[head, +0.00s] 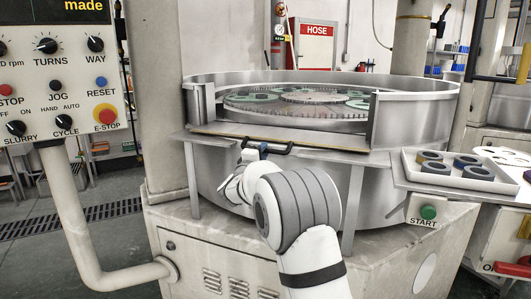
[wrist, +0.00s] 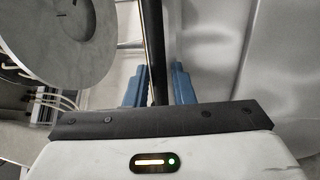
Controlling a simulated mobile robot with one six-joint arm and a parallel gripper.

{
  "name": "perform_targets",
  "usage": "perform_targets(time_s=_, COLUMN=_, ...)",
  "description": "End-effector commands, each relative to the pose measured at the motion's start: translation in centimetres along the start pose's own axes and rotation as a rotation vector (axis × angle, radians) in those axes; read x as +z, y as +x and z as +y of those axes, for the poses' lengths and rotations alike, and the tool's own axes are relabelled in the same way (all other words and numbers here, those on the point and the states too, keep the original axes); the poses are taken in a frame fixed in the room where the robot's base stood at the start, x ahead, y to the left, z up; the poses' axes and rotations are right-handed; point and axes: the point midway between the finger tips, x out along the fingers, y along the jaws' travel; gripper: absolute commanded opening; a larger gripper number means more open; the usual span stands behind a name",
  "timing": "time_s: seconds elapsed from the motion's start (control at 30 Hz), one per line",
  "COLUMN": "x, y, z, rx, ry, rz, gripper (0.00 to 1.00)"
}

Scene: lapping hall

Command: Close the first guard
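The first guard (head: 300,136) appears to be the flat panel folded down level at the front opening of the round metal tub, with a yellow-and-black striped edge. A black bar handle (head: 278,150) is on its front edge. The handle runs upright between the fingers in the wrist view (wrist: 153,50). My gripper (head: 254,148) is at the left part of the handle. In the wrist view its blue fingers (wrist: 157,84) stand close on both sides of the bar and look closed on it. My arm hides part of the tub front below.
The control panel (head: 52,75) hangs at left on a bent pipe (head: 75,220). A tray of rings (head: 468,186) sits at right above the green START button (head: 428,212). The tub (head: 415,110) holds a lapping plate (head: 300,98). A support leg (head: 353,205) stands right of my arm.

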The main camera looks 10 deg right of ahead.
Motion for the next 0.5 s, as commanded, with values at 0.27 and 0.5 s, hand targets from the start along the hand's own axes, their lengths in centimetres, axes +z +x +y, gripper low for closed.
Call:
perform_targets(time_s=0.27, x=0.00, y=0.04, z=0.05, rx=0.001, ry=0.000, rz=0.000, gripper=0.17)
perform_targets(time_s=0.5, x=-0.02, y=0.01, z=0.03, rx=0.001, ry=0.000, rz=0.000, gripper=0.00)
